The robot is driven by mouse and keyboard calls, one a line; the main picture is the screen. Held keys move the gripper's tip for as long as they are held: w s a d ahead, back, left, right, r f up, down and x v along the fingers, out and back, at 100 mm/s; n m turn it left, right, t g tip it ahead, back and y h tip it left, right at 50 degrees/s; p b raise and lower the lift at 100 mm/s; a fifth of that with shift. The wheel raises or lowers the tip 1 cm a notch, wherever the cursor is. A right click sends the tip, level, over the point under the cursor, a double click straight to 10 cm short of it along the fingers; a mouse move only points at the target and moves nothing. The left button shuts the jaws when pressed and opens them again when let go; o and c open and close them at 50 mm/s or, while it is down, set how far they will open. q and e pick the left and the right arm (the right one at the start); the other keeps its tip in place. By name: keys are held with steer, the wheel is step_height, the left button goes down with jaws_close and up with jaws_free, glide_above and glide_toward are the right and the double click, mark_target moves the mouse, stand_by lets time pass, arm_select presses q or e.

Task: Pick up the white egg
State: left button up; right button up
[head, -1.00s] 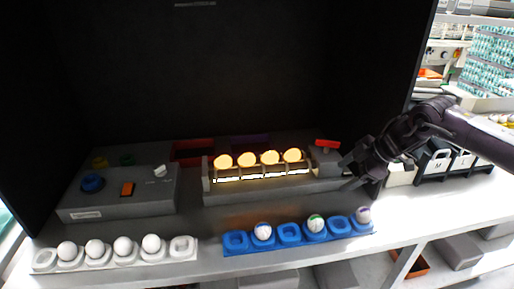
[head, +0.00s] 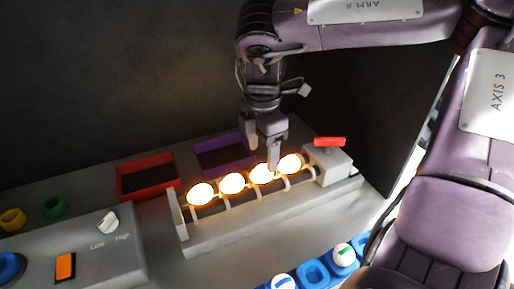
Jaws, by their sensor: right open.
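Several glowing eggs sit in a row on the lit roller rack (head: 215,236) in the middle of the head view. They are the leftmost egg (head: 201,194), the one beside it (head: 232,183), a third egg (head: 259,175) and the rightmost egg (head: 291,163). The light washes out their shell colour. My left gripper is not in view.
A red bin (head: 146,191) and a purple bin (head: 222,171) lie behind the rack. A control box (head: 95,235) with knobs stands left. A blue egg tray (head: 314,273) with marked white eggs (head: 343,254) is at the front, partly hidden by my right arm.

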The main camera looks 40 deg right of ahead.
mark_target(262, 167)
step_height(262, 167, down, 5)
steer(key=shift+r+p, duration=0.1)
steer(key=shift+p, duration=0.35)
steer(key=shift+f, duration=0.5)
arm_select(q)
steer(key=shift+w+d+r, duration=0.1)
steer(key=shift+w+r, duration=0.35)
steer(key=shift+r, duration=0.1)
arm_select(e)
steer(key=c, duration=0.7)
